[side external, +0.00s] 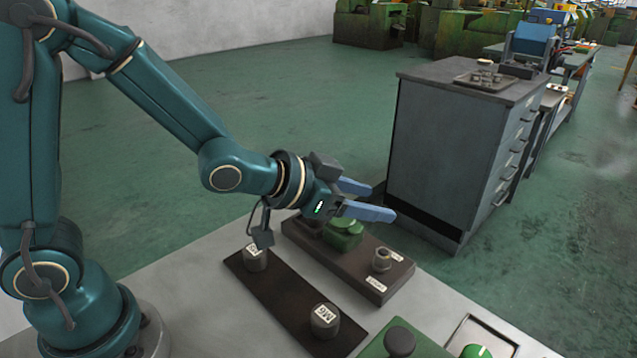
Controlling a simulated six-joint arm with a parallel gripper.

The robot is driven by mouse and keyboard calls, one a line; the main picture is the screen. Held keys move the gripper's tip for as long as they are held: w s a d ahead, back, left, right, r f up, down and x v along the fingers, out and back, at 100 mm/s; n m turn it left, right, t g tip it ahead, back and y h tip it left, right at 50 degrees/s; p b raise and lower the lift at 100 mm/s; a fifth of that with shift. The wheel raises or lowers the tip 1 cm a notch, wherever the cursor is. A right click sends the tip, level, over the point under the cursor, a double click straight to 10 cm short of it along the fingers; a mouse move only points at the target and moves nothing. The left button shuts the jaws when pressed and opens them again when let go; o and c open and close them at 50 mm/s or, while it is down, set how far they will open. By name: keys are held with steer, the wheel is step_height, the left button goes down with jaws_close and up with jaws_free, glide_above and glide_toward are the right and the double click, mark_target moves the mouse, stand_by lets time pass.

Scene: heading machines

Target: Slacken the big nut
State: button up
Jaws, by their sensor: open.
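My gripper (382,201) is open, its two blue fingers pointing right and slightly down, with nothing between them. It hovers above and behind a dark block (335,262). A grey round fitting (382,260), which may be a nut, stands near the block's right end between two small white labels. A green part (343,234) sits farther left on the block, partly below my gripper. I cannot tell which piece is the big nut. Two grey cylinders with white labelled tops, one at the left (255,258) and one nearer (324,320), stand on a dark strip (285,300).
A green box with a dark knob (399,341) and a panel with a green button (475,351) are at the front right of the grey table (190,290). A grey drawer cabinet (440,150) stands behind the table. Open floor lies behind my arm.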

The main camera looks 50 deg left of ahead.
mark_target(383, 253)
steer(key=f+g, duration=0.1)
steer(key=g, duration=0.1)
steer(key=d+f+g+y, duration=0.1)
steer(key=g, duration=0.2)
steer(key=d+f+g+y, duration=0.1)
steer(key=g, duration=0.1)
steer(key=shift+s+f, duration=0.2)
steer(key=shift+f, duration=0.2)
steer(key=shift+x, duration=2.6)
jaws_close()
